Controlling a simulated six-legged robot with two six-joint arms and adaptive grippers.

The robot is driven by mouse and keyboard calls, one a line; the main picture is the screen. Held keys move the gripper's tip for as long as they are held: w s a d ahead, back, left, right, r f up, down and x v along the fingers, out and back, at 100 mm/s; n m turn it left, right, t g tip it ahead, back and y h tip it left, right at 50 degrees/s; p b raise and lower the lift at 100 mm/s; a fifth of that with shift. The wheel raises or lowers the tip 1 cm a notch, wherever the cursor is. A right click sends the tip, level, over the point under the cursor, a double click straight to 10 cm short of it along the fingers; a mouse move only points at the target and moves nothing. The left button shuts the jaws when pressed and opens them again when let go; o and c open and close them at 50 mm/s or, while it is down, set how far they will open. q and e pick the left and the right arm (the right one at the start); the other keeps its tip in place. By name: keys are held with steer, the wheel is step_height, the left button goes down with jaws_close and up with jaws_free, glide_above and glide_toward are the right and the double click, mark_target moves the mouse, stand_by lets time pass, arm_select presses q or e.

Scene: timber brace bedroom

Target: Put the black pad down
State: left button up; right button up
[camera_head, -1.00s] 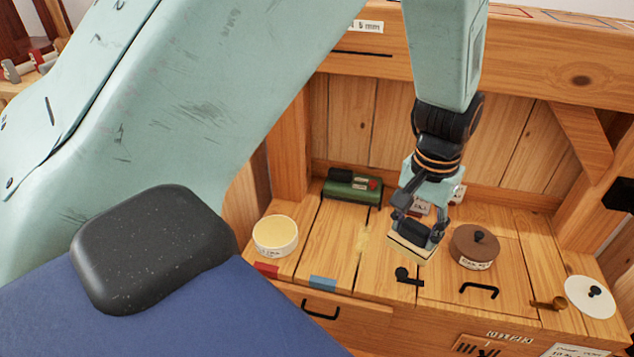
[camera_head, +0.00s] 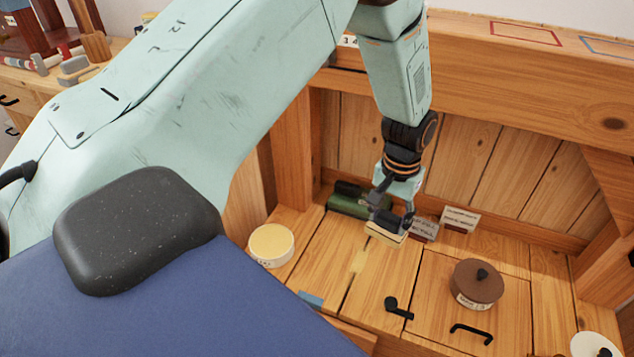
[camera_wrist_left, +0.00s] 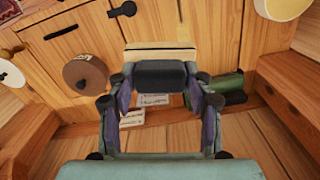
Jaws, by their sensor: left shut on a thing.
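The black pad (camera_head: 387,219) is a small dark block with a cream layer under it. My left gripper (camera_head: 390,209) is shut on it and holds it over the back of the wooden bench top (camera_head: 425,282). In the left wrist view the black pad (camera_wrist_left: 160,75) sits between the two fingertips, with its cream layer just beyond. I cannot tell whether the pad touches the wood. My right gripper is not in view.
Small cards (camera_head: 459,219) stand just right of the pad. A brown lidded pot (camera_head: 477,284) is further right and a cream round tin (camera_head: 271,245) to the left. A black latch (camera_head: 398,308) is in front. Bare planks lie between the pad and the latch.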

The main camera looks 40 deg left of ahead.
arm_select(q)
steer(key=s+a+f+n+p, duration=0.1)
steer(key=a+f+p, duration=0.3)
steer(key=a, duration=0.5)
steer(key=s+a+f+n+p, duration=0.1)
steer(key=s+a+f+n, duration=0.1)
steer(key=a+f, duration=0.55)
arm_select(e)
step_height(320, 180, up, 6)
arm_select(q)
steer(key=f+b, duration=0.1)
steer(key=f, duration=0.1)
steer(key=a+f+b, duration=0.1)
steer(key=f+b, duration=0.1)
steer(key=f, duration=0.1)
steer(key=f+b, duration=0.2)
steer(key=shift+a+f, duration=0.35)
steer(key=shift+f, duration=0.05)
steer(key=shift+w, duration=0.15)
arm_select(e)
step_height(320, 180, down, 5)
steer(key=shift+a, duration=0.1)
arm_select(q)
steer(key=shift+f+b, duration=0.15)
steer(key=shift+b, duration=0.15)
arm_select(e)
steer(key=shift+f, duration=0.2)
arm_select(q)
steer(key=o, duration=0.9)
steer(key=shift+o, duration=0.5)
